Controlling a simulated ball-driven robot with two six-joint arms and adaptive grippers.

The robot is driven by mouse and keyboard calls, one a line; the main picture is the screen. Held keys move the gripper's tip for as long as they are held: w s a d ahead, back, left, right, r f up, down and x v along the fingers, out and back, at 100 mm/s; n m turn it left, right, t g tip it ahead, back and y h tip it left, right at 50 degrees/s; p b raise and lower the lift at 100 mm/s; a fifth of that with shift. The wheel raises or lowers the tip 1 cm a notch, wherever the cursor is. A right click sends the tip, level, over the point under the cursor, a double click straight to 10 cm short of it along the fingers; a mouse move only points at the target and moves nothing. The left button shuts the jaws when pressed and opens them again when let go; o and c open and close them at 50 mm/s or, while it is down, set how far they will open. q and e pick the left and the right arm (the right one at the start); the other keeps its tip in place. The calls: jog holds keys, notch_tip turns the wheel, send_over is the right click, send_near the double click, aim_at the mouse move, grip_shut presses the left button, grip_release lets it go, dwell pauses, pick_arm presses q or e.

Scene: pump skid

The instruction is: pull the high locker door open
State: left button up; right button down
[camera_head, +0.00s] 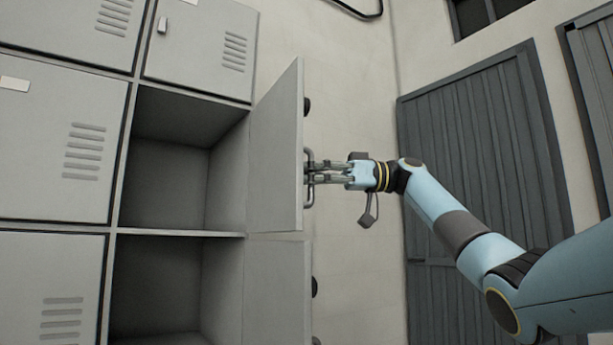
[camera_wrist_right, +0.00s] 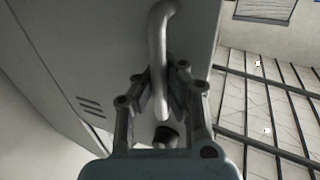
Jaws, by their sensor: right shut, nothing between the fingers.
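The grey locker door (camera_head: 276,150) stands wide open, roughly square to the locker front, with its compartment (camera_head: 166,185) empty. Its bar handle (camera_head: 309,192) is on the door face towards the right. My right gripper (camera_head: 320,172) is at this handle, with its fingers shut. In the right wrist view the handle (camera_wrist_right: 158,35) runs down to the fingers of my right gripper (camera_wrist_right: 158,82), overlapping them; nothing is held between them. My left gripper is out of view.
Below, another locker door (camera_head: 280,290) also stands open on an empty compartment (camera_head: 150,290). Closed locker doors (camera_head: 60,150) fill the left, and one is above (camera_head: 200,45). Dark panelled doors (camera_head: 480,170) are at the right.

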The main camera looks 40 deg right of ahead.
jog(key=shift+f, duration=0.15)
jog(key=c, duration=1.4)
grip_release()
jog(key=shift+s+d, duration=0.15)
jog(key=shift+s, duration=0.05)
jog(key=shift+c, duration=0.2)
jog(key=shift+o, duration=0.5)
jog(key=shift+w, duration=0.1)
jog(key=v, duration=1.2)
